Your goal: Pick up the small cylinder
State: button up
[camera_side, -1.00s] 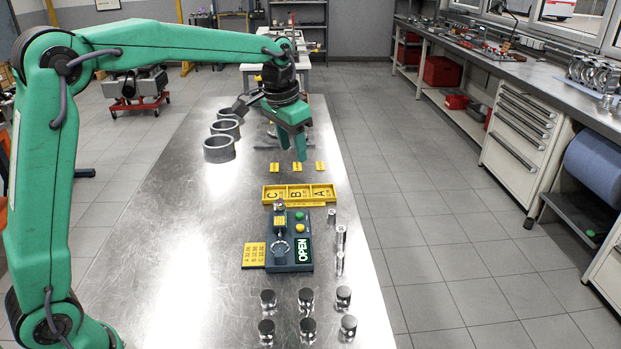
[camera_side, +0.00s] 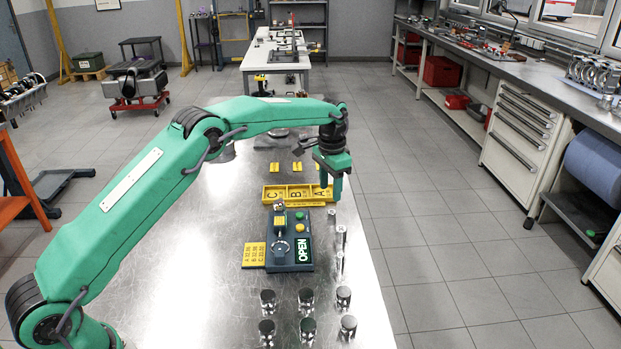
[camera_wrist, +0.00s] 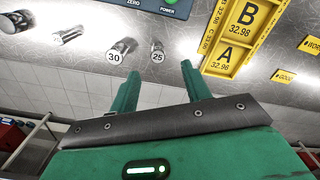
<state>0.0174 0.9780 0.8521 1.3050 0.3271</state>
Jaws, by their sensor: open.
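My gripper (camera_wrist: 160,70) is open and empty. The cylinder marked 25 appears just past and between its two fingertips, and 30 is to the left. In the side view, my gripper (camera_side: 331,189) points down above the bench edge, by the A end of the yellow tray. I cannot tell whether it touches a cylinder.
The yellow tray (camera_wrist: 208,68) has compartments marked A, B and C. A dark gauge box (camera_side: 291,262) with a green OPEN display stands in front of it. Several dark-topped metal pistons (camera_side: 268,300) stand nearer. The bench's left part is clear.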

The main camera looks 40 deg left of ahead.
aim_at(332, 212)
jog(key=shift+w+f, duration=0.15)
jog(key=shift+f, duration=0.3)
jog(key=shift+f, duration=1.3)
jog(key=shift+f, duration=0.1)
jog(key=shift+d+f, duration=0.15)
jog(key=shift+f, duration=1.1)
jog(key=shift+d+f, duration=0.15)
jog(key=shift+f, duration=1.1)
jog(key=shift+c, duration=0.2)
jog(key=shift+r, duration=0.1)
grip_shut()
